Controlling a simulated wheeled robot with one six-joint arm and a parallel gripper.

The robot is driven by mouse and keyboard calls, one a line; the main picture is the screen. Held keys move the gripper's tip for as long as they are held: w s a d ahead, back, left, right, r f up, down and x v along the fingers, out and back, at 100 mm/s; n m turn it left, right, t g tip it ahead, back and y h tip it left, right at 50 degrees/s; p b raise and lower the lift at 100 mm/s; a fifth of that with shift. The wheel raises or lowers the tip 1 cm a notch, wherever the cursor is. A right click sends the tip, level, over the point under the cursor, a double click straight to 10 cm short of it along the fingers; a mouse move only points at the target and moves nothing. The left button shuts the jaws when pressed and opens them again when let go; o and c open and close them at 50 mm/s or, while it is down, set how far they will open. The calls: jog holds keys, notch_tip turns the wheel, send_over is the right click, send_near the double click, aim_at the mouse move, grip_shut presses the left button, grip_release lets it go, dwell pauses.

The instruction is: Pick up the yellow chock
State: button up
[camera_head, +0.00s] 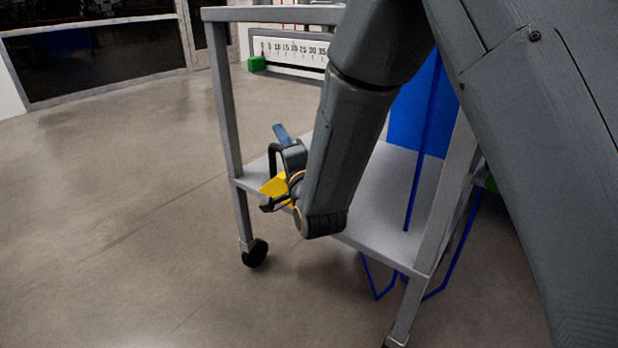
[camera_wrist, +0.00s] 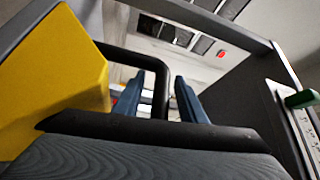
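The yellow chock (camera_head: 273,187) shows low at the left edge of the cart shelf, partly hidden by my gripper. Whether the gripper touches the chock, I cannot tell.
The grey cart shelf (camera_head: 392,190) lies around my arm, with cart posts (camera_head: 226,105) at its corners. A blue panel (camera_head: 420,105) and blue rods stand at the right. A numbered scale (camera_head: 295,52) is behind. Bare floor (camera_head: 110,200) is free at the left.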

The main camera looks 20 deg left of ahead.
grip_shut()
jog(key=shift+r, duration=0.25)
jog(key=s+d+r+p, duration=0.3)
jog(key=s+d+p, duration=0.5)
jog(key=s, duration=0.6)
jog(key=shift+s+d, duration=0.4)
jog(key=shift+d, duration=0.75)
jog(key=shift+r, duration=0.1)
jog(key=c, duration=0.8)
grip_release()
grip_shut()
jog(key=shift+s, duration=0.15)
